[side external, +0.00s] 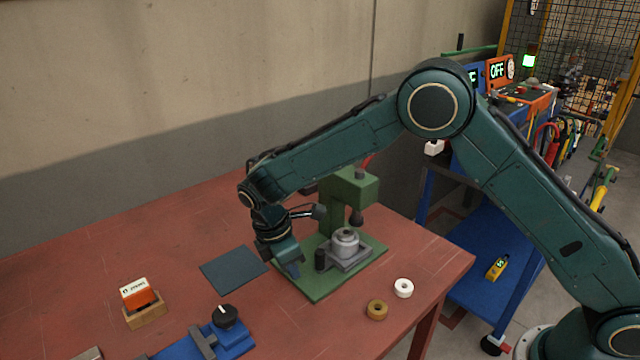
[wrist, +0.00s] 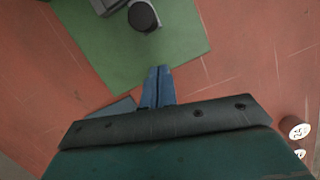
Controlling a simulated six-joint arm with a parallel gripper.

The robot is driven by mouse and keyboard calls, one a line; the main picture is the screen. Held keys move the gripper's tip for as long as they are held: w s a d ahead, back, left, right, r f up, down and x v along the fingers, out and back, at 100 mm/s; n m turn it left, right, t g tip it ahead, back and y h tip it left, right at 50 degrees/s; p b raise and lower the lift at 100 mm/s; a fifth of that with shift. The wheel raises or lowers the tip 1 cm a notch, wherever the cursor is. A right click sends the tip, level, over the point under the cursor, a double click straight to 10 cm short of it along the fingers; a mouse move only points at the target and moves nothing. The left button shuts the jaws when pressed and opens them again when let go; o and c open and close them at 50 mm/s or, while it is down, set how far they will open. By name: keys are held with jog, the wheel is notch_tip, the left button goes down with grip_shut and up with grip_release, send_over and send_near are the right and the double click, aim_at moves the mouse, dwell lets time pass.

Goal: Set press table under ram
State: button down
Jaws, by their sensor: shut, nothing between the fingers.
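The green press (side external: 350,192) stands on a green base plate (side external: 318,290) at the table's right part. Its dark ram (side external: 357,215) hangs from the head. A grey press table (side external: 352,262) carries a round grey metal part (side external: 345,240), which sits slightly left of and in front of the ram in the side view. A black knob (side external: 320,260) stands at the press table's left end. My gripper (side external: 293,271) is shut and empty, low over the plate's left part, left of the knob. In the wrist view its blue fingertips (wrist: 159,70) touch each other, apart from the black knob (wrist: 143,16).
A dark mat (side external: 233,269) lies left of the plate. A white ring (side external: 403,288) and a brass ring (side external: 377,310) lie in front. A blue fixture with a black dial (side external: 225,316) and an orange box (side external: 137,292) stand front left. The table's back left is clear.

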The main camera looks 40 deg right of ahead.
aim_at(321, 251)
jog(key=shift+s+d+r, duration=0.1)
jog(key=shift+s+d, duration=0.1)
jog(key=shift+d, duration=0.6)
jog(key=shift+s+d+r, duration=0.1)
jog(key=shift+s+d, duration=0.1)
jog(key=shift+d, duration=0.55)
jog(key=shift+d, duration=2.05)
jog(key=shift+f, duration=0.1)
jog(key=shift+w+a, duration=0.2)
jog(key=shift+a, duration=0.5)
jog(key=a, duration=0.2)
jog(key=w+a, duration=0.1)
jog(key=shift+a+r, duration=0.1)
jog(key=shift+r, duration=0.25)
jog(key=v, duration=0.9)
jog(key=shift+s+r, duration=0.15)
jog(key=shift+r, duration=0.05)
